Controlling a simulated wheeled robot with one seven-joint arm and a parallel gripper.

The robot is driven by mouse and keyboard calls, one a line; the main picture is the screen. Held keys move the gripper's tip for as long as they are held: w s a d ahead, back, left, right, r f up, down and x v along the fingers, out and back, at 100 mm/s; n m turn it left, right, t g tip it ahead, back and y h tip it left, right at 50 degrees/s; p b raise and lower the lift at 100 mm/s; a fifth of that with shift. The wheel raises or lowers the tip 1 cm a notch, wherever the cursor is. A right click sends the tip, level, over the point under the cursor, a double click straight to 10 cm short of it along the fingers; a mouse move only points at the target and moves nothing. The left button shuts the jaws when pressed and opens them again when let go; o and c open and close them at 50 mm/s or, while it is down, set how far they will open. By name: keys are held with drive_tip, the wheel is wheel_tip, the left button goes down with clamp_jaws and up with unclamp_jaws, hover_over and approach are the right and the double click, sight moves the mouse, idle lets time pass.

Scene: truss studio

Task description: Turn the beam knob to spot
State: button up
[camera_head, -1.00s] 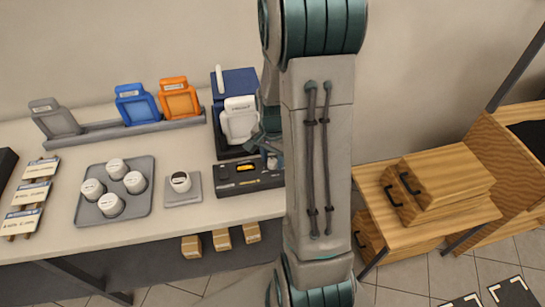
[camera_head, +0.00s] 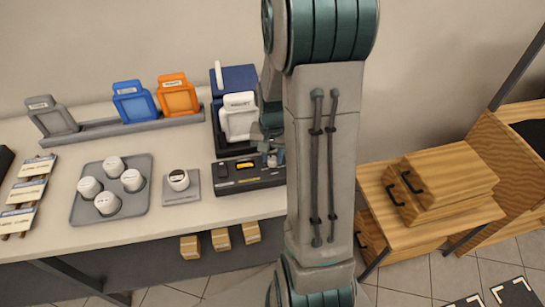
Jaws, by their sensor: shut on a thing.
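A blue machine (camera_head: 236,80) with a white framed plate on its front stands at the back of the counter. A black control panel (camera_head: 231,183) with an orange display sits at its foot. My gripper (camera_head: 271,155) is at the panel's right end, partly hidden behind my own arm. It is shut at the panel's upper right, where the beam knob would be. The knob itself is covered by the fingers, so its setting cannot be read.
A grey rack (camera_head: 130,128) holds grey, blue and orange framed plates. A grey tray (camera_head: 80,210) carries several white cups, and another cup (camera_head: 178,179) stands on a small pad. Wooden drawers (camera_head: 445,180) stand to the right.

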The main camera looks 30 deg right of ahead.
sight(273, 158)
drive_tip(key=n+b, duration=0.1)
drive_tip(key=n, duration=0.5)
drive_tip(key=shift+n+b, duration=0.3)
drive_tip(key=n, duration=0.6)
drive_tip(key=shift+b, duration=0.3)
drive_tip(key=shift+n, duration=0.4)
drive_tip(key=o, duration=1)
drive_tip(key=shift+r, duration=0.1)
wheel_tip(273, 158, up, 14)
drive_tip(key=shift+f, duration=0.15)
drive_tip(key=shift+d, duration=0.1)
